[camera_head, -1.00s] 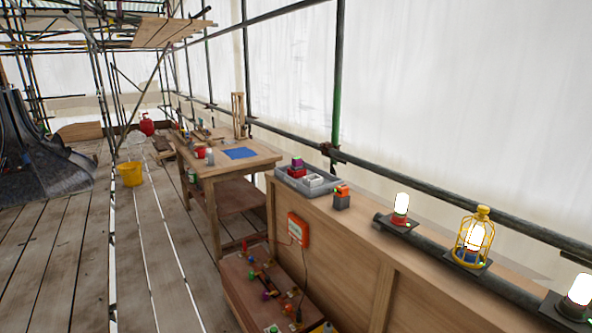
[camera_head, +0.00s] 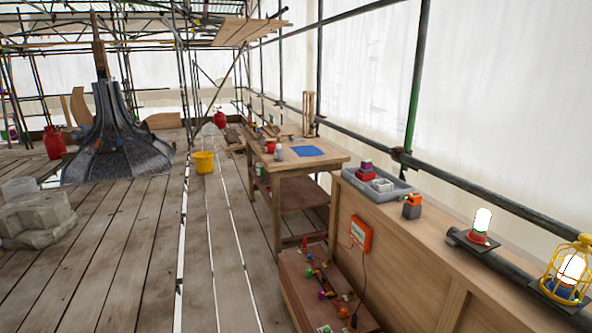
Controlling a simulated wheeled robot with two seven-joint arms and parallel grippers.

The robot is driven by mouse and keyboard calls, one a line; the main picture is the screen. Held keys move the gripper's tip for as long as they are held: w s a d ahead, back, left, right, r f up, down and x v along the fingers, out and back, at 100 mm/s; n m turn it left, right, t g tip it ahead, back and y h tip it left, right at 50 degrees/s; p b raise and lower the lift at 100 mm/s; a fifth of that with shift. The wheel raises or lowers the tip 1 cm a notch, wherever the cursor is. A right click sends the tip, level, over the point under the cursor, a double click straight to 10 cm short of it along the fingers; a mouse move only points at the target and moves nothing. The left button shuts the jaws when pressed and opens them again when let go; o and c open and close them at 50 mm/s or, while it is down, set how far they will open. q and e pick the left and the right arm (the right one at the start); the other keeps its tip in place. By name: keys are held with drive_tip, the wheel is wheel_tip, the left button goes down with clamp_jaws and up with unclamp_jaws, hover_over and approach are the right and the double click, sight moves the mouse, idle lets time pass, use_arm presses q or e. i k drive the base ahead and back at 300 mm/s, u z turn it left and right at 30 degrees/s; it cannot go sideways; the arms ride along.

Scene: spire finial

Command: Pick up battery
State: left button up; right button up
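I cannot tell for certain which object is the battery. A small block with an orange top and a dark grey body (camera_head: 412,207) stands upright on the wooden counter at the right. A grey tray (camera_head: 400,192) just behind it holds a dark red and purple item (camera_head: 366,169) and small white boxes (camera_head: 382,185). An orange box (camera_head: 361,234) with a cable is fixed to the counter's front. Neither of my grippers shows in the head view.
A low wooden shelf (camera_head: 296,268) with several small coloured items stands below the counter. A workbench (camera_head: 335,158) with a blue sheet is farther back. A caged yellow lamp (camera_head: 568,272) stands at the right. Plank floor (camera_head: 120,255) is open at the left; stones (camera_head: 35,215) lie there.

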sight(365, 165)
drive_tip(key=u, duration=0.85)
drive_tip(key=i, duration=3.3)
drive_tip(key=z, duration=3.65)
drive_tip(key=i, duration=0.5)
